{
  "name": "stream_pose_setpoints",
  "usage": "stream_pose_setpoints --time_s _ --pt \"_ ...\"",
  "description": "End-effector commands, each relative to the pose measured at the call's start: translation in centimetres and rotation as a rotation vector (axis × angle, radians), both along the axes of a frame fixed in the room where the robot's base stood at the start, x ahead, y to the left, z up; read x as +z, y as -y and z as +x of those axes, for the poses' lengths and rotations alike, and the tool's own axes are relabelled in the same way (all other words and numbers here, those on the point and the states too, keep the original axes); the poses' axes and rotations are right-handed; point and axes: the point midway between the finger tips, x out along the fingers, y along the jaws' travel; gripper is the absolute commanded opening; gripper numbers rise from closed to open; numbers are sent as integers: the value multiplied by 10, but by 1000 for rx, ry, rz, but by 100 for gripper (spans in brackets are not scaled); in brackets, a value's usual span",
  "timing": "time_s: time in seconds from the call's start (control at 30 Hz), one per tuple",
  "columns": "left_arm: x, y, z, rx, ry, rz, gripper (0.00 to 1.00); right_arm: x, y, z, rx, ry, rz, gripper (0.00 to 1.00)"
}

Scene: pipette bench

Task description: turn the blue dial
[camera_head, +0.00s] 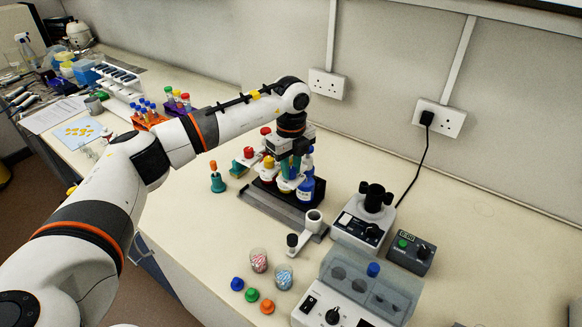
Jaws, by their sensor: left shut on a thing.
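A blue knob (373,269), which looks like the blue dial, sits on top of the grey clear-lidded device (345,300) at the front right. My left arm reaches in from the left across the bench. My left gripper (290,166) points down among the bottles of the dark rack (268,208), well behind and to the left of the blue knob. It is shut on a narrow teal-green item, partly hidden by the jaws and the bottles around it. A blue-labelled bottle (306,187) stands just right of the jaws. My right gripper is not in view.
A mixer-like device (366,216) and a small dark display box (410,252) stand at right. Two beakers of small pieces (259,260) (284,276) and loose coloured caps (252,295) lie in front. A black cord (414,166) hangs from the wall socket.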

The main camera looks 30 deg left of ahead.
Motion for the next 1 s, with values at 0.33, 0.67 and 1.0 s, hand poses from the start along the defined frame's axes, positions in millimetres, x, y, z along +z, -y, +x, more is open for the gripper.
stream_pose_setpoints --time_s 0.33,0.67,1.0 --pt "-1 0 1 -294 4 -2 1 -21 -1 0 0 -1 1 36" --pt "0 0 1 -607 4 0 1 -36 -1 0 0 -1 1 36" --pt "1 0 1 -925 5 0 1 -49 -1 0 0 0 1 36"
